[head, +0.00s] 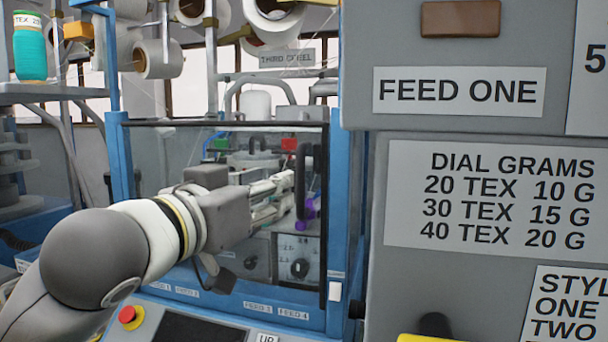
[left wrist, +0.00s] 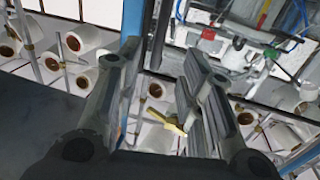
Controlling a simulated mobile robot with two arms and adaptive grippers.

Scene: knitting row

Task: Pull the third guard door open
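The guard door (head: 222,124) is a clear panel in a dark frame between blue posts in the head view, under a sign beginning "THIRD" (head: 287,58). It looks shut or nearly shut. Its black upright handle (head: 301,170) is near the right edge. My left gripper (head: 285,192) reaches in from the left, its fingertips close beside the handle. In the left wrist view the fingers of my left gripper (left wrist: 155,85) are apart. A dark upright bar (left wrist: 160,35) shows beyond the gap; I cannot tell whether it is handle or frame. My right gripper is not in view.
A grey cabinet (head: 450,130) with printed labels fills the right side. Below the door are a red stop button (head: 128,316) and a dark screen (head: 190,328). White yarn cones (head: 158,59) hang above; a teal cone (head: 30,50) stands at the left.

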